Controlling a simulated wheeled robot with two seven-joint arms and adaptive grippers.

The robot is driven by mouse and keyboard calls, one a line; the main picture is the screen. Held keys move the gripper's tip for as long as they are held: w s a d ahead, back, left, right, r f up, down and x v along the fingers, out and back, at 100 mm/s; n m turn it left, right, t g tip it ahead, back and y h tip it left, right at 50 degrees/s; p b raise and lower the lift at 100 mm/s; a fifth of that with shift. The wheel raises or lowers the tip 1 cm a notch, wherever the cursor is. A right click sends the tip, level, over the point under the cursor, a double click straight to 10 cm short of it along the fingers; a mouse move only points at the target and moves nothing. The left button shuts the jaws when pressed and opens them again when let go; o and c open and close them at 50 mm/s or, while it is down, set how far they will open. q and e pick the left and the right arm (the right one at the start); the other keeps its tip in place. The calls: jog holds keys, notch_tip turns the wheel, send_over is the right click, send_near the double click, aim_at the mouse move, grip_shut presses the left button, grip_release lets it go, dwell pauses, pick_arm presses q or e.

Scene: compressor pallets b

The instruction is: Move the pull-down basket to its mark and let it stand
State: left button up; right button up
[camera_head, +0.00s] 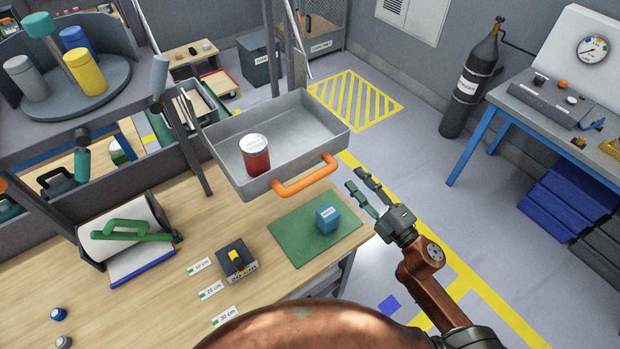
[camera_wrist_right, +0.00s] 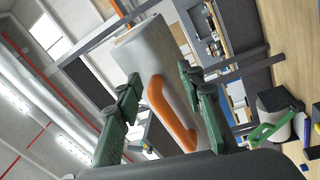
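The pull-down basket (camera_head: 290,120) is a grey metal tray with an orange handle (camera_head: 306,177) on its near side. It hangs level on arms above the bench, with a red jar with a pale lid (camera_head: 256,154) inside. Labels stand on the bench, the 20 cm label (camera_head: 210,290) between two others. My right gripper (camera_head: 353,178) is open and empty, just right of the handle and apart from it. In the right wrist view, the handle (camera_wrist_right: 172,115) shows beyond and between the spread fingers (camera_wrist_right: 158,80). My left gripper is out of view.
A roll holder with a green handle (camera_head: 128,232) is at left.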

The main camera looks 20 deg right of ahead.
aim_at(314, 180)
jog(key=s+a+r+n+g+y, duration=0.35)
jog(key=a+n+y, duration=0.25)
jog(key=a+n, duration=0.2)
jog(key=shift+g, duration=0.25)
jog(key=p+x, duration=0.1)
jog(key=x, duration=0.2)
jog(key=p+x, duration=0.1)
jog(key=x, duration=0.2)
jog(key=shift+s+a, duration=0.2)
jog(key=shift+s, duration=0.05)
jog(key=shift+w+a+p, duration=0.35)
jog(key=shift+w+a, duration=0.05)
jog(key=shift+c, duration=0.6)
grip_shut()
